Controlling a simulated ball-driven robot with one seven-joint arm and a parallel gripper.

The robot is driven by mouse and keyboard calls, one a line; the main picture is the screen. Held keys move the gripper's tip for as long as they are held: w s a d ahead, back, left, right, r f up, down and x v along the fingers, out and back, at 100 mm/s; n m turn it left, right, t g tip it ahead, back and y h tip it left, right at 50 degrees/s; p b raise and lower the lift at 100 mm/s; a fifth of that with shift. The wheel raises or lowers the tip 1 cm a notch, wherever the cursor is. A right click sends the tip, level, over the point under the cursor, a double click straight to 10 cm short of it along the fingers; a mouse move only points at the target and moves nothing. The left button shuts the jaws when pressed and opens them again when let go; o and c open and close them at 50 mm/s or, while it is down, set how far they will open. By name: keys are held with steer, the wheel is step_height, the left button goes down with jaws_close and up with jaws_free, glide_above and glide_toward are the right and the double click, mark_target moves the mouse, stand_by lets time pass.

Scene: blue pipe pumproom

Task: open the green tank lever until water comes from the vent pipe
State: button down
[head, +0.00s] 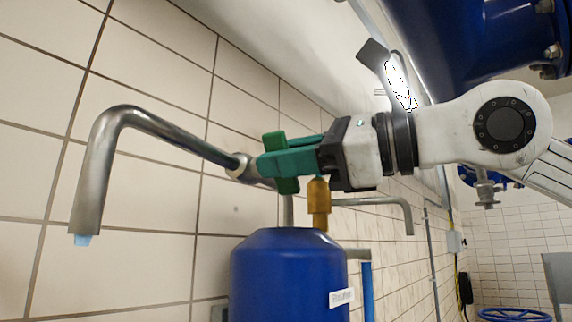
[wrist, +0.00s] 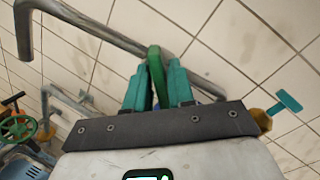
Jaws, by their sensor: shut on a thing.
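The green lever (head: 287,185) sits by the steel pipework above the blue tank (head: 287,270). My gripper (head: 283,160) comes in from the right with teal fingers and is shut on it. In the wrist view, the lever (wrist: 156,72) stands between the two fingers of my gripper (wrist: 156,85). The bent steel vent pipe (head: 91,185) runs left from the lever and turns down. A short light-blue bit (head: 82,239) shows at its open mouth and looks like water; no longer stream is seen below it. The fingers partly hide the lever's base.
A brass fitting (head: 319,203) stands just below my gripper, above the tank. A teal T-handle (wrist: 284,103) is at the right in the wrist view. The tiled wall (head: 150,60) is close behind. A large blue pipe (head: 470,40) hangs at the upper right.

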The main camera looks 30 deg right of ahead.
steer(key=c, duration=1.2)
jaws_free()
steer(key=shift+o, duration=0.2)
steer(key=shift+s, duration=0.1)
steer(key=b+v, duration=0.3)
steer(key=v, duration=0.7)
steer(key=shift+s+d, duration=0.2)
steer(key=shift+s, duration=0.05)
